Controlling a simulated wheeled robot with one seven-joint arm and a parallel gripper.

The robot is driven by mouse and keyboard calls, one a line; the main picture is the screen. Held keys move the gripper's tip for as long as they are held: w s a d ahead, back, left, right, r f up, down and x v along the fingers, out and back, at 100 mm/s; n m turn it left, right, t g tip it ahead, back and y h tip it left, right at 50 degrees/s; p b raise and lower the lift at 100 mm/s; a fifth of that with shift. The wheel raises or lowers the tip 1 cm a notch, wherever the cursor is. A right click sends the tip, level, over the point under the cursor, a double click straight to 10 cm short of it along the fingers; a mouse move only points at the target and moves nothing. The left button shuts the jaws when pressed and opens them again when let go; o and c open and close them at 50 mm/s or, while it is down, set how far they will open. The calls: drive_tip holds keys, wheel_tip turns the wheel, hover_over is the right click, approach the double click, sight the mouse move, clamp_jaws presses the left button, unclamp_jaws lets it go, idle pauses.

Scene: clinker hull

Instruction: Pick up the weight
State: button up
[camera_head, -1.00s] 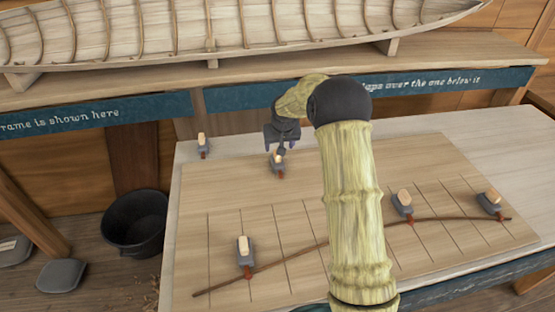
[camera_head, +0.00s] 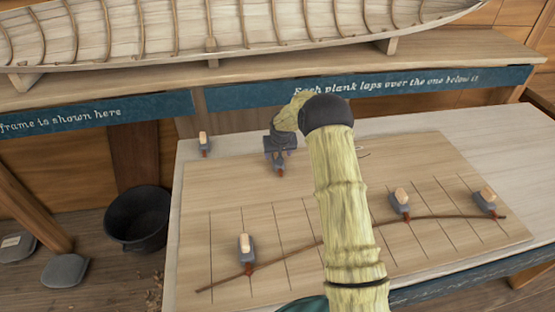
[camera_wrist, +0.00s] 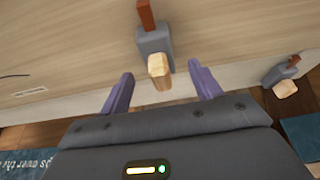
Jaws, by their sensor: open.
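A grey weight (camera_wrist: 154,41) with a pale wooden knob and a red-brown tip lies on the board, in front of my gripper (camera_wrist: 161,74) in the wrist view.
Similar weights stand at the back left (camera_head: 204,146), and along a thin brown batten (camera_head: 320,243) at front left (camera_head: 245,254) and right (camera_head: 400,205). A second weight (camera_wrist: 278,73) shows in the wrist view. A planked hull (camera_head: 240,35) stands behind; a black bucket (camera_head: 138,220) is on the floor.

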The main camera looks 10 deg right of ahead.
drive_tip(key=shift+p+x, duration=1.05)
drive_tip(key=shift+x, duration=1.1)
clamp_jaws()
drive_tip(key=shift+w+r, duration=0.1)
drive_tip(key=shift+r, duration=0.05)
